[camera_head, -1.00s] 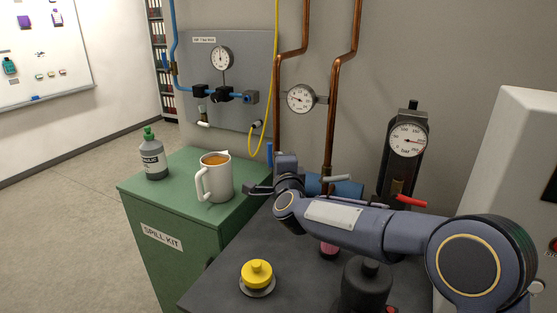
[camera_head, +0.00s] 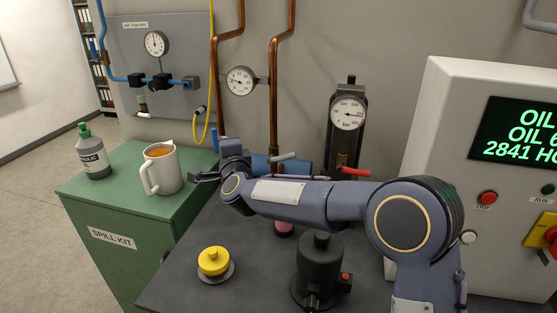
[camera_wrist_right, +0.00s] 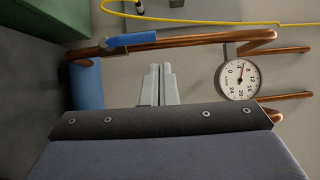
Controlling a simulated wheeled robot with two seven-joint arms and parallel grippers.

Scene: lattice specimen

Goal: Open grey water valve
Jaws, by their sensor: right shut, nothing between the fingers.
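A grey lever handle (camera_head: 283,157) sits low on the right copper pipe, just above a blue cylinder (camera_head: 262,166), in the head view. It sticks out to the right and slightly up. I cannot make it out in the wrist view. My right gripper (camera_head: 203,177) is shut and empty, beside the mug and left of the grey lever, apart from it. Its two pale fingers are pressed together in the wrist view (camera_wrist_right: 158,85). A blue lever (camera_head: 215,140) is on the left pipe; it also shows in the wrist view (camera_wrist_right: 132,39). My left gripper is not in view.
A white mug (camera_head: 164,172) and a grey bottle (camera_head: 92,155) stand on the green spill kit cabinet (camera_head: 100,190). A red lever (camera_head: 355,171) is right of the grey one. A yellow button (camera_head: 214,261) and black pump (camera_head: 320,265) stand on the dark bench. A control panel (camera_head: 440,130) is at right.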

